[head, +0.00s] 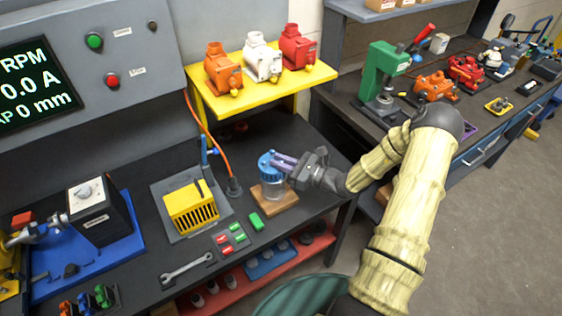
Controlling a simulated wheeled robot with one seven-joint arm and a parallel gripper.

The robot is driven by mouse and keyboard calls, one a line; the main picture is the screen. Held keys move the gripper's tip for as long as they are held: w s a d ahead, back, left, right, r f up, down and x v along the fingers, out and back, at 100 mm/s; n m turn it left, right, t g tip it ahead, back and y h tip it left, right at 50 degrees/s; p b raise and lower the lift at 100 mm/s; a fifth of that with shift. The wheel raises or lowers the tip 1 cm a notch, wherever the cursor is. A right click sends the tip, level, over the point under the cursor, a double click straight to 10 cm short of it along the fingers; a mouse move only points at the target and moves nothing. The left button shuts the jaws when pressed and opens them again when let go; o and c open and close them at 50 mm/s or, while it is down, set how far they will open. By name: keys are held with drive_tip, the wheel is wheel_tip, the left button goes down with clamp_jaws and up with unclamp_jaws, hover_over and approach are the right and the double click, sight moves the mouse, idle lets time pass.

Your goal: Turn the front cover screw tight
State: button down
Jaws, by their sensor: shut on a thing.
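My gripper (282,163) reaches in from the right. Its fingers are at the blue lid (268,157) of a clear jar (272,190) and look shut on it. The jar stands upright on a wooden board (288,199) on the dark bench. The fingers hide part of the lid. A yellow slotted cover (188,211) sits on a grey plate left of the jar, apart from my gripper. I cannot make out for certain which part is the front cover screw.
Red and green blocks (238,237) and a wrench (186,268) lie in front of the yellow cover. An orange cable (196,121) hangs behind it. A yellow shelf (252,106) with several motors stands behind the jar. A green press (383,72) stands on the right bench.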

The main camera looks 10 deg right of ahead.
drive_tip(key=m+t+h, duration=0.2)
drive_tip(key=m+t+h+p, duration=0.1)
drive_tip(key=m+t+h, duration=0.1)
drive_tip(key=shift+s+a+r+h, duration=0.1)
drive_tip(key=shift+a+r+h, duration=0.05)
drive_tip(key=shift+h, duration=0.25)
drive_tip(key=m+t+h+p, duration=0.1)
drive_tip(key=h, duration=0.1)
drive_tip(key=m+h+p, duration=0.2)
drive_tip(key=h, duration=0.1)
drive_tip(key=shift+r+m+t+p, duration=0.1)
drive_tip(key=shift+m+t+p, duration=0.2)
drive_tip(key=shift+t, duration=0.1)
drive_tip(key=m+h+p, duration=0.2)
drive_tip(key=h+p, duration=0.1)
drive_tip(key=h, duration=0.1)
drive_tip(key=m+h+p, duration=0.2)
drive_tip(key=h+p, duration=0.1)
drive_tip(key=p, duration=0.1)
drive_tip(key=shift+r+m+h, duration=0.1)
drive_tip(key=shift+m+h, duration=0.3)
drive_tip(key=m+h+p, duration=0.1)
drive_tip(key=p, duration=0.1)
drive_tip(key=shift+g+h+p, duration=0.3)
drive_tip(key=shift+h, duration=0.1)
drive_tip(key=shift+m+h+p, duration=0.4)
drive_tip(key=shift+h+p, duration=0.05)
drive_tip(key=shift+h, duration=0.05)
